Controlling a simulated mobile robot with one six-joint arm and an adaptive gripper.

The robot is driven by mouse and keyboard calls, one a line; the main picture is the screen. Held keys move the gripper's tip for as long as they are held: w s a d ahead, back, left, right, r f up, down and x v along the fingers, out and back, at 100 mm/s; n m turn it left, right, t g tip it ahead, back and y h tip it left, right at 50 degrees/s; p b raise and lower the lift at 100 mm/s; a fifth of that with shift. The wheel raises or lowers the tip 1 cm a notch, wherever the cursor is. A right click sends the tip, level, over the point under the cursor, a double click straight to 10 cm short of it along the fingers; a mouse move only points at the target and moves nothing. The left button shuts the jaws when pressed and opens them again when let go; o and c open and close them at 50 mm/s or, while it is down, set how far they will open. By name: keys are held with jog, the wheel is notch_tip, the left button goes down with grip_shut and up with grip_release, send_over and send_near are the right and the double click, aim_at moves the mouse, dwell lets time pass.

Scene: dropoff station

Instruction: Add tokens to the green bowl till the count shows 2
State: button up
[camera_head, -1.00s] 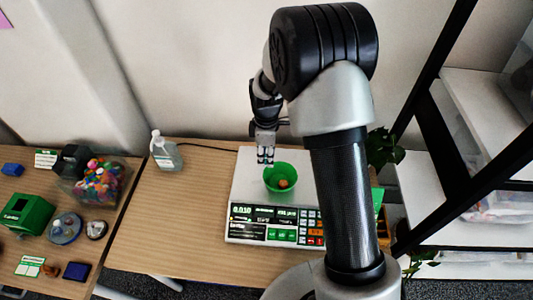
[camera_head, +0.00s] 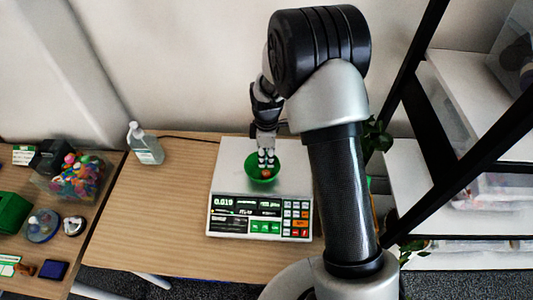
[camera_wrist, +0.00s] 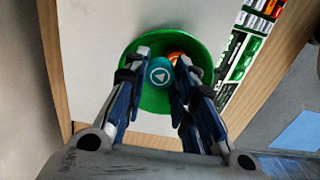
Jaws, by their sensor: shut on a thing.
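The green bowl (camera_head: 251,172) stands upright on the white scale (camera_head: 226,180); its rim and inside also show in the wrist view (camera_wrist: 207,61). An orange token (camera_head: 265,173) lies in the bowl, partly hidden behind my fingers in the wrist view (camera_wrist: 174,57). My gripper (camera_head: 266,160) points down over the bowl, fingertips at or just inside its rim. In the wrist view my gripper (camera_wrist: 160,84) is shut on a round teal token (camera_wrist: 160,71) with a pale triangle mark. I cannot tell whether this token touches the bowl. The scale display (camera_head: 225,203) seems to read 0.019 at left; its other fields are unclear.
A clear bin of colourful tokens (camera_head: 77,178) stands on the left table. A clear bottle (camera_head: 146,145) stands behind and left of the scale. The wooden table left of the scale is clear. A black-framed shelf (camera_head: 440,170) stands at the right.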

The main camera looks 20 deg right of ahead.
jog(key=shift+f, duration=0.2)
jog(key=o, duration=0.8)
notch_tip(320, 180, up, 12)
jog(key=shift+r, duration=0.1)
dwell(0.6)
jog(key=s+r+m+t, duration=0.1)
jog(key=s+r+m, duration=0.2)
jog(key=s+r, duration=0.35)
jog(key=s+r+m+t, duration=0.1)
jog(key=s+r+m, duration=0.2)
jog(key=s, duration=0.4)
jog(key=s+r+m+t, duration=0.1)
jog(key=s+r+m, duration=0.2)
jog(key=s, duration=0.4)
jog(key=s+r+m+t, duration=0.1)
jog(key=s+r+m, duration=0.1)
jog(key=s+m, duration=0.3)
jog(key=shift+s+r+t, duration=0.15)
jog(key=shift+s+r, duration=0.05)
jog(key=shift+s, duration=0.4)
jog(key=shift+s+r+t, duration=0.15)
jog(key=shift+s+r, duration=0.05)
jog(key=shift+s, duration=0.4)
